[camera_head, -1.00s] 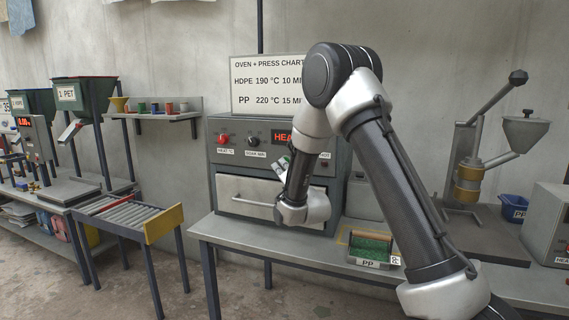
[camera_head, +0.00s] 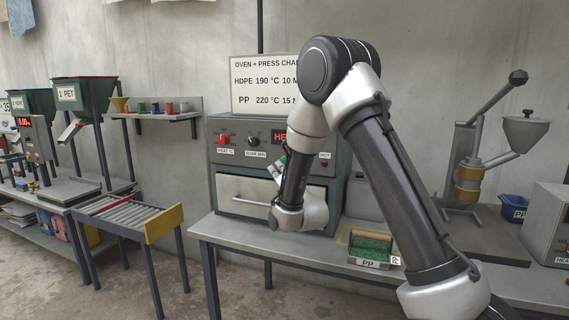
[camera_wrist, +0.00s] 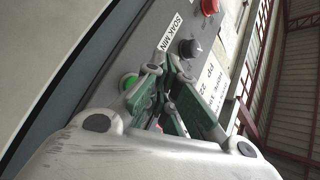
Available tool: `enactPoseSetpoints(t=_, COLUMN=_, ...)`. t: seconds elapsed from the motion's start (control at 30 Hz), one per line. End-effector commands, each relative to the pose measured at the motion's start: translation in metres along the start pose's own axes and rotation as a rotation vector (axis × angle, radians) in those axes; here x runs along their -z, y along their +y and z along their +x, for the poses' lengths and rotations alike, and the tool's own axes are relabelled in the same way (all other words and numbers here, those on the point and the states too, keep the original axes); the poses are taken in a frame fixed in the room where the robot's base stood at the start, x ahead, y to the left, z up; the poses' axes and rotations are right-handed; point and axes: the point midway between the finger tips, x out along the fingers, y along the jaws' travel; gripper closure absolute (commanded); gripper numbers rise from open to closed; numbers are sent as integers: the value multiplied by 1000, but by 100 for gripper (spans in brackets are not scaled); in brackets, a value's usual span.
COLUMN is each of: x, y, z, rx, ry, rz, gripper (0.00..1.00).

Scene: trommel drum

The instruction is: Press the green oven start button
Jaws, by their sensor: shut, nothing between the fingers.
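The oven (camera_head: 230,172) is a grey box with a control panel above a drawer-like door. In the wrist view the green start button (camera_wrist: 128,82) shows on the panel, just left of my gripper's fingers and partly covered by a finger joint. My gripper (camera_wrist: 164,72) is shut and empty, its green-padded fingers pointing at the panel beside the button. I cannot tell whether the tips touch the panel.
A red knob (camera_head: 222,140) and a black soak knob (camera_head: 253,141) stick out on the panel's left; the soak knob (camera_wrist: 188,48) is near my fingertips in the wrist view. A lit display (camera_head: 281,136) is partly covered. A PP tray (camera_head: 369,264) stands on the bench right of the oven.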

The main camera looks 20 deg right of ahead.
Motion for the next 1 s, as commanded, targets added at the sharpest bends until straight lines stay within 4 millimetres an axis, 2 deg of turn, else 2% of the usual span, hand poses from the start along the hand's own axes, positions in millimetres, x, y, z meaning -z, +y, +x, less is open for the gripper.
enactPoseSetpoints(t=0.33, x=-17, y=-17, z=-23, rx=1, ry=-1, rz=0, gripper=100)
enactPoseSetpoints(t=1.0, x=-18, y=-17, z=-24, rx=-3, ry=-3, rz=-24, gripper=100)
